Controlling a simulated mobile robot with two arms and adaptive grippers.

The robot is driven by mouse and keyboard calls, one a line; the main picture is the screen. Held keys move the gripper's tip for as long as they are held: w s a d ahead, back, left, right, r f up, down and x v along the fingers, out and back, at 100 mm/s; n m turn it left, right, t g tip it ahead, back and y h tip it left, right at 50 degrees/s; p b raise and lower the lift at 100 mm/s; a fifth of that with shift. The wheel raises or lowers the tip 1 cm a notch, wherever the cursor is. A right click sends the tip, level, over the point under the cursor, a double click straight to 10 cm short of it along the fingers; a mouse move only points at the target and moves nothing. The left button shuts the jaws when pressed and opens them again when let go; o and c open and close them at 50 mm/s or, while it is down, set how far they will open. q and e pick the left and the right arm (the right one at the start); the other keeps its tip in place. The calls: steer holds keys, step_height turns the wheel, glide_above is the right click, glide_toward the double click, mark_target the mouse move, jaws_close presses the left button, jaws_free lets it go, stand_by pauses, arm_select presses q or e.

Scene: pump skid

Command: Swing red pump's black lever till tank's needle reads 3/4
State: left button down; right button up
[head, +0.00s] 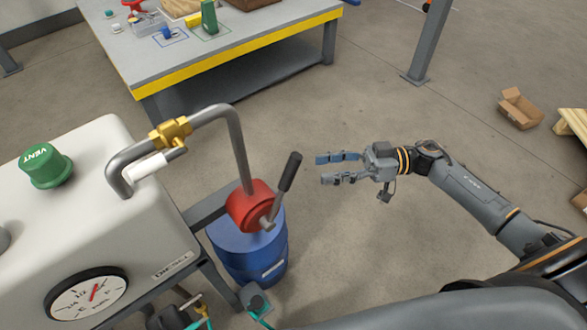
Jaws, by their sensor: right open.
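The red pump (249,206) sits on top of a blue drum, joined to a bent grey pipe. Its lever has a black grip (290,171) and tilts up and to the right. My right gripper (324,169) is open and empty just right of the grip in the picture, fingers pointing left at it, with a visible gap between. The tank (135,235) is off-white and fills the left. Its round gauge (88,297) has a red needle pointing up and slightly right; the small marks are hard to read. My left gripper is not in view.
A brass valve (170,132) joins the pipe near the tank. A green VENT cap (45,166) stands on the tank. The blue drum (250,250) stands below the pump. A yellow-edged workbench (235,55) is behind.

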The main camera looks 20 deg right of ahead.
mark_target(290, 172)
steer(key=a, duration=0.3)
steer(key=w+a, duration=0.1)
steer(key=a, duration=0.4)
steer(key=shift+w+a+b, duration=0.3)
steer(key=shift+w, duration=0.1)
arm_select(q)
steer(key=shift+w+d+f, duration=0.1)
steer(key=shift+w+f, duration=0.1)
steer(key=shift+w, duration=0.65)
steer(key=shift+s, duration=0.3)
arm_select(e)
jaws_close()
